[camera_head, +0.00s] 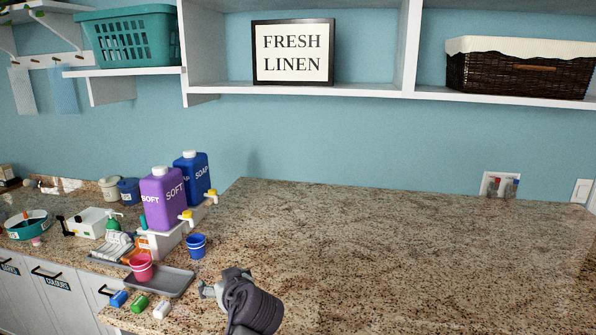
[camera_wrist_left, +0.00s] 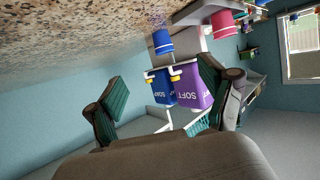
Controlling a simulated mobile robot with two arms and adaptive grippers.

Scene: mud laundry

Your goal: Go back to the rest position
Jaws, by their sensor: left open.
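My left gripper (camera_head: 212,289) is above the front part of the granite counter, right of the grey tray (camera_head: 162,281). In the left wrist view its two green-padded fingers (camera_wrist_left: 160,88) are spread apart with nothing between them. The purple SOFT bottle (camera_head: 162,200) and the blue SOAP bottle (camera_head: 192,171) stand on a white stand behind it; both show upside down in the wrist view. A blue cup (camera_head: 196,246) stands on the counter beyond the gripper, apart from it. A pink cup (camera_head: 142,267) is on the grey tray. My right gripper is not in view.
The granite counter (camera_head: 400,250) is clear to the right. Small blue, green and white items (camera_head: 140,302) lie near its front left edge. A shelf (camera_head: 300,90) above holds a FRESH LINEN sign (camera_head: 293,52) and a wicker basket (camera_head: 518,72). A teal basket (camera_head: 131,38) sits upper left.

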